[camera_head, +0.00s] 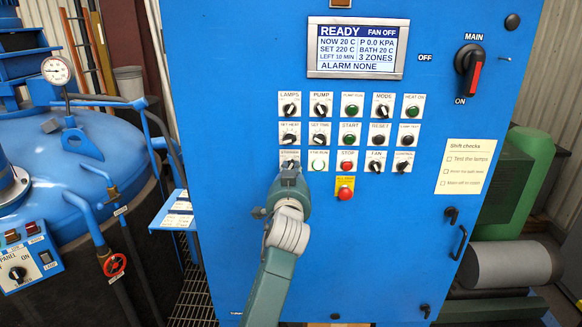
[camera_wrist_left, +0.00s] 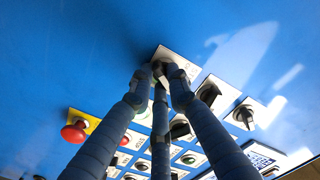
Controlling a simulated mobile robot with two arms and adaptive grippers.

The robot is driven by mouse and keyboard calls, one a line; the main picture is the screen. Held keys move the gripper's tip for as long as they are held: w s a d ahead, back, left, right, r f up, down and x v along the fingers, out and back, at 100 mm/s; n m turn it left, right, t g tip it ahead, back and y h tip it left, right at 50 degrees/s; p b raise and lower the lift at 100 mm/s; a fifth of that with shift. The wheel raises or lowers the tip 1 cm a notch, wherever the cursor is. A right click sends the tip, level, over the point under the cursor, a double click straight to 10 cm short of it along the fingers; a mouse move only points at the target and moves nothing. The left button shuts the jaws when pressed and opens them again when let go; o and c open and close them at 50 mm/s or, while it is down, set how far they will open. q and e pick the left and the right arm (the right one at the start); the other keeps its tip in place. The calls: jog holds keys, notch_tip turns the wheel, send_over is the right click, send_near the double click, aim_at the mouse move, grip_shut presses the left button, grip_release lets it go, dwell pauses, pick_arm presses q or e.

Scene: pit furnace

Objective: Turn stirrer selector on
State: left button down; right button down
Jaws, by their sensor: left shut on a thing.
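The stirrer selector (camera_head: 289,155) is at the left end of the lower row of controls on the blue cabinet; its white label plate shows, but its knob is mostly hidden by my left gripper (camera_head: 289,172). In the left wrist view, the fingers of my left gripper (camera_wrist_left: 160,75) close together around a small dark knob on a white plate (camera_wrist_left: 181,64). The fingers are shut on it, and its pointing direction cannot be read. The round stir run lamp (camera_head: 318,165) beside it looks pale with a green rim. My right gripper is not in view.
Other knobs and buttons crowd above and right, including the red stop button (camera_head: 348,166) and the red emergency button (camera_head: 345,192) on yellow. The screen (camera_head: 357,47) reads READY, FAN OFF, ALARM NONE. A blue vessel (camera_head: 75,165) stands left. The lower cabinet front is mostly bare.

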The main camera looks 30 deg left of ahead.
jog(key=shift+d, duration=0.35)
pick_arm(q)
jog(key=c, duration=1.7)
grip_release()
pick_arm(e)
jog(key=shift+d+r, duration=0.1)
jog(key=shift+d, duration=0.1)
pick_arm(q)
jog(key=shift+o, duration=0.2)
jog(key=v, duration=1.2)
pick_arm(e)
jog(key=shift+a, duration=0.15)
pick_arm(q)
jog(key=shift+f, duration=0.1)
